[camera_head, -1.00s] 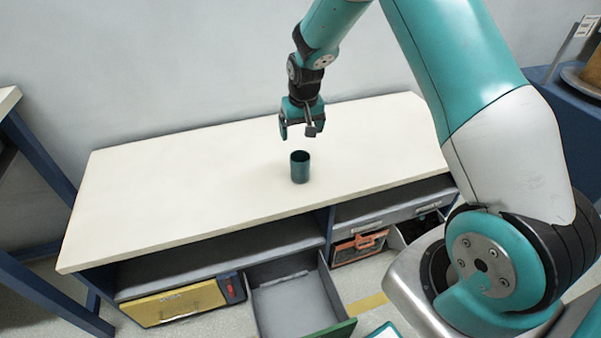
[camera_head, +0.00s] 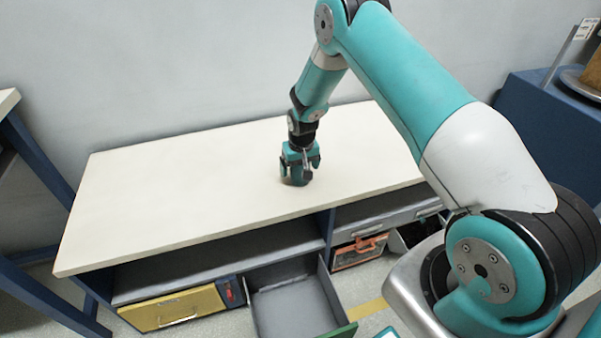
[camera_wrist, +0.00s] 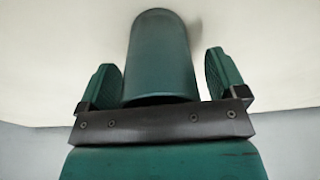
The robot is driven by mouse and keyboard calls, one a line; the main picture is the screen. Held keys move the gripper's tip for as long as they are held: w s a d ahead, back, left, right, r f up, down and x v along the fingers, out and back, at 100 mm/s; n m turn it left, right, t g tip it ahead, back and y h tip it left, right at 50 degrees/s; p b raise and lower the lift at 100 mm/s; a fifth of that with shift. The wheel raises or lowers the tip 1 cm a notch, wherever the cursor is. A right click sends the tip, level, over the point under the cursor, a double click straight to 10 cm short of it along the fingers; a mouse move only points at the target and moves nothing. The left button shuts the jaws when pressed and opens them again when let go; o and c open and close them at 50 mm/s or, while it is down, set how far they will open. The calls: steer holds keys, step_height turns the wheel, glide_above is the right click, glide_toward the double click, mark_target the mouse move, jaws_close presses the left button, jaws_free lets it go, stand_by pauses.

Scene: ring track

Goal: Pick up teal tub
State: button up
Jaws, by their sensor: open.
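The teal tub (camera_wrist: 160,55) is a dark teal cylinder. In the wrist view it lies between the two fingers of my gripper (camera_wrist: 168,80), with a gap showing on each side. My gripper is open around the tub. In the head view my gripper (camera_head: 299,172) is down at the white tabletop, and the tub (camera_head: 297,181) is mostly hidden by it.
The white tabletop (camera_head: 170,205) is otherwise clear. Below it are an open grey drawer (camera_head: 292,305), a yellow drawer front (camera_head: 175,308) and an orange-framed bin (camera_head: 358,252). A wall stands behind. A blue cabinet (camera_head: 540,125) is at the right.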

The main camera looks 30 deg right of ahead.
steer(key=c, duration=1)
